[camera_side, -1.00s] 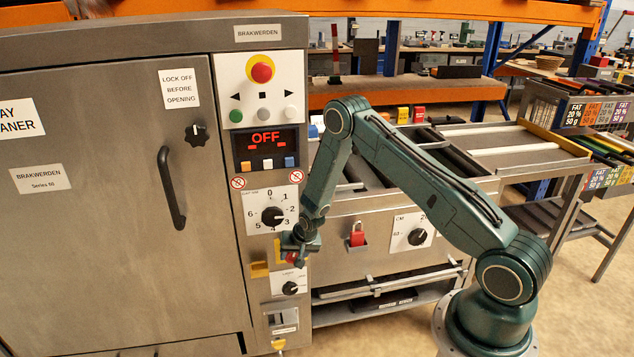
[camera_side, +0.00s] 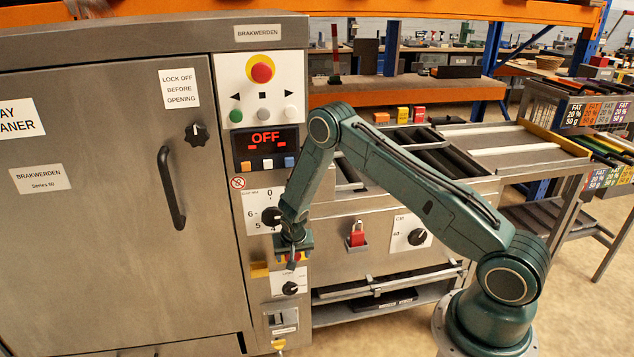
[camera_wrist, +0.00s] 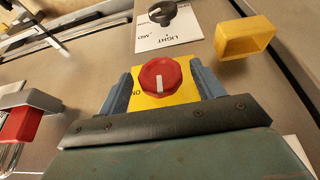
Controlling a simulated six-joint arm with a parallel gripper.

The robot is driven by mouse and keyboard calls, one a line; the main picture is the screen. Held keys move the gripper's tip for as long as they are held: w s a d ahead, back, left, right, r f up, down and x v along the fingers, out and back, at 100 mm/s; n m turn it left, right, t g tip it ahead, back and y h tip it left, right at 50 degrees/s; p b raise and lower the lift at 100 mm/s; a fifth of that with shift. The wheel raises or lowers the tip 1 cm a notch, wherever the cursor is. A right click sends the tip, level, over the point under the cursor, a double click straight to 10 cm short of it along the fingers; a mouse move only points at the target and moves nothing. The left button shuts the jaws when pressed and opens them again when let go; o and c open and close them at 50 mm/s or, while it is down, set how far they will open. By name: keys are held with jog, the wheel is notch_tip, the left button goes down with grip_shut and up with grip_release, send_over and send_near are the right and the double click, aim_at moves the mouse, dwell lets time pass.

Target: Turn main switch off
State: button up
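The main switch is a red knob (camera_wrist: 160,77) with a white pointer line on a yellow plate (camera_wrist: 147,101). In the wrist view the pointer points down towards my gripper, and the letters "ON" show upside down on the plate at the knob's left. My gripper (camera_wrist: 164,82) is open, one blue-grey finger on each side of the knob, with a gap visible on both sides. In the side view my gripper (camera_side: 293,258) is at the lower panel and covers most of the switch; a little red and yellow shows.
A black light knob (camera_wrist: 170,14) on a white plate and a yellow open holder (camera_wrist: 247,38) are close by. A red padlock (camera_side: 357,235) hangs to the right, also in the wrist view (camera_wrist: 22,122). The display (camera_side: 266,139) above reads OFF.

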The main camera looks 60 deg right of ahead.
jog(key=shift+r, duration=0.15)
jog(key=v, duration=1.3)
jog(key=shift+a+r, duration=0.15)
jog(key=shift+a, duration=0.05)
jog(key=shift+s+r, duration=0.1)
jog(key=shift+s, duration=0.05)
jog(key=s+a+r+n+t+y, duration=0.1)
jog(key=s+a+r, duration=0.15)
jog(key=r, duration=0.45)
jog(key=s+a+r+n, duration=0.2)
jog(key=s+r, duration=0.2)
jog(key=r, duration=0.4)
jog(key=s+a+r+n+t+y, duration=0.1)
jog(key=s+a+r, duration=0.1)
jog(key=s+r, duration=0.35)
jog(key=s+a+r+n, duration=0.1)
jog(key=s+r, duration=0.2)
jog(key=s, duration=0.3)
jog(key=s+a+r+n, duration=0.2)
jog(key=s+r, duration=0.1)
jog(key=s, duration=0.3)
jog(key=s+a+r+n+y, duration=0.1)
jog(key=s+r+n, duration=0.1)
jog(key=s, duration=0.4)
jog(key=shift+s+a+r+t, duration=0.2)
jog(key=shift+a+r+t, duration=0.1)
jog(key=shift+r, duration=0.45)
